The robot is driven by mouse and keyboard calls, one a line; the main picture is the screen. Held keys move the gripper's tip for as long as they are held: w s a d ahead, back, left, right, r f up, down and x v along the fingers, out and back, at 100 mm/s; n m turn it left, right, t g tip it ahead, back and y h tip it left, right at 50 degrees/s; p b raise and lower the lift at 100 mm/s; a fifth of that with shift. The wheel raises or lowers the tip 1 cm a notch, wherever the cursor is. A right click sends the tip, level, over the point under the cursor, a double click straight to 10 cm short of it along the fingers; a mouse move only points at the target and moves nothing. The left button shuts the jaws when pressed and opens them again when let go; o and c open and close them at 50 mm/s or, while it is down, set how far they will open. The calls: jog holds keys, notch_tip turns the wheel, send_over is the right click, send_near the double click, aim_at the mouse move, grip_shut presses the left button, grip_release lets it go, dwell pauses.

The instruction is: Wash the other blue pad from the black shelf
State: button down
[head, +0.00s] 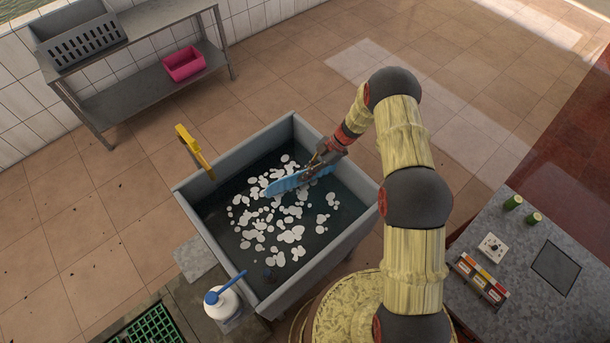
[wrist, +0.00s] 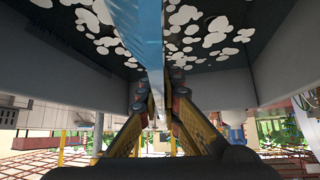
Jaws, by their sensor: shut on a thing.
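My gripper (head: 325,158) is shut on a blue pad (head: 286,184) and holds it over the grey basin (head: 312,274). The pad lies slanted at the level of the dark water (head: 216,203), which carries many white foam patches. I cannot tell how deep the pad sits. In the wrist view the pad (wrist: 143,30) rises between the two fingers of my gripper (wrist: 158,95), with foam behind it. The black shelf cannot be made out with certainty.
A yellow tap-like fixture (head: 193,148) stands at the basin's left rim. A white bottle with a blue top (head: 223,302) is at the front left corner. A metal rack (head: 140,90) holds a grey crate (head: 80,38) and a pink bin (head: 184,64). A grey counter (head: 520,310) is at right.

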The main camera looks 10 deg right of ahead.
notch_tip(320, 180, up, 25)
jog(key=p, duration=1.6)
jog(key=shift+f+p, duration=0.2)
jog(key=shift+p, duration=0.15)
jog(key=shift+s+a+f, duration=0.1)
jog(key=shift+s, duration=0.05)
dwell(0.3)
